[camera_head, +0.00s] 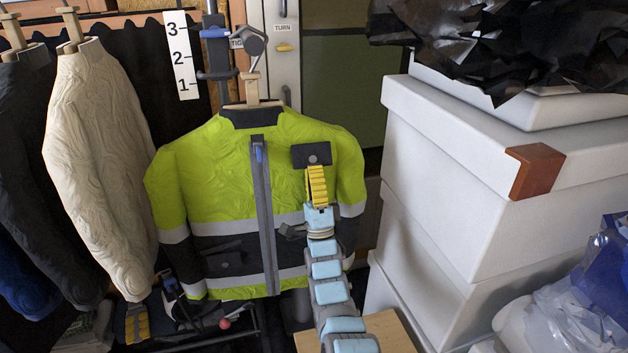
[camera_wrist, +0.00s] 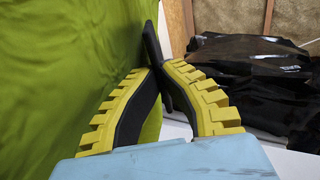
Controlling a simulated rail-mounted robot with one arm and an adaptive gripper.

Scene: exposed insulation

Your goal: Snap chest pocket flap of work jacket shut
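The hi-vis work jacket (camera_head: 215,170), yellow-green and dark with grey reflective bands, hangs upright on a wooden hanger. Its dark chest pocket flap (camera_head: 311,155), with a round grey snap, is at the upper right of the chest. My gripper (camera_head: 316,170) is at the flap's lower edge, reaching up from below. In the wrist view, the dark flap (camera_wrist: 153,45) is seen nearly edge-on, standing away from the yellow-green cloth. The yellow fingertips of my gripper (camera_wrist: 157,70) close in on both sides of its lower part. The snap's mating half is hidden.
A cream jacket (camera_head: 95,170) and dark clothes hang at the left. Stacked white boxes (camera_head: 440,190) with black plastic (camera_head: 500,45) on top stand close at the right. A dark stand pole with a clamp (camera_head: 215,60) is behind the jacket. Clear bags (camera_head: 570,320) lie lower right.

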